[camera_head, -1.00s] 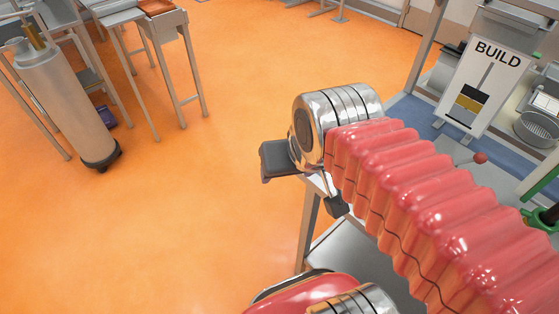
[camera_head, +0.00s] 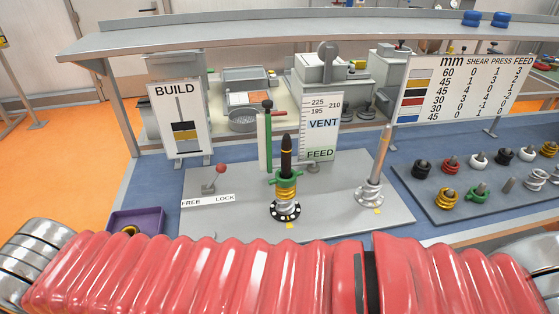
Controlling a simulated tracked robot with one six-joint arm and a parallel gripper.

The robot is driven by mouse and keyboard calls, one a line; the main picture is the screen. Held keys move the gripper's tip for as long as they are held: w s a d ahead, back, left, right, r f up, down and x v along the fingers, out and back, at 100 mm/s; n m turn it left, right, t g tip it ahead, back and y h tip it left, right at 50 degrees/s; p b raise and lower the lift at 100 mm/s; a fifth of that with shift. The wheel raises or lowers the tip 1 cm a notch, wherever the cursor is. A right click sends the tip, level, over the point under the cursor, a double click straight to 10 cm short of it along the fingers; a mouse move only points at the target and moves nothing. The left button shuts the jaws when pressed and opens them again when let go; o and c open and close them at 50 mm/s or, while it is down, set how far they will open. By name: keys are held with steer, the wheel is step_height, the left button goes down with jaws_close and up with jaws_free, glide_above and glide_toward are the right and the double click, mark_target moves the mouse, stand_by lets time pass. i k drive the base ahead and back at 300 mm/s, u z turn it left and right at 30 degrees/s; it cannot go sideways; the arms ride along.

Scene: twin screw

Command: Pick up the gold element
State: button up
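A gold ring-shaped element (camera_head: 446,200) sits at the front left of the dark parts tray (camera_head: 478,208) on the right side of the bench. A second gold piece (camera_head: 285,196) is around the dark-tipped left screw, under a green collar (camera_head: 286,178) and above a black-and-white base ring. A small gold piece also shows partly in the purple bin (camera_head: 136,222) at the bench's front left. My red, bellows-covered arm crosses the bottom of the view. My gripper is out of view.
A grey plate (camera_head: 230,208) carries the left screw, a second bare screw (camera_head: 381,158) and a red-knobbed lever (camera_head: 216,176). Other red, white, black and green elements share the parts tray. BUILD and table signs stand behind, below a long shelf.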

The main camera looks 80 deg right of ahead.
mark_target(445, 204)
steer(key=z, duration=3.75)
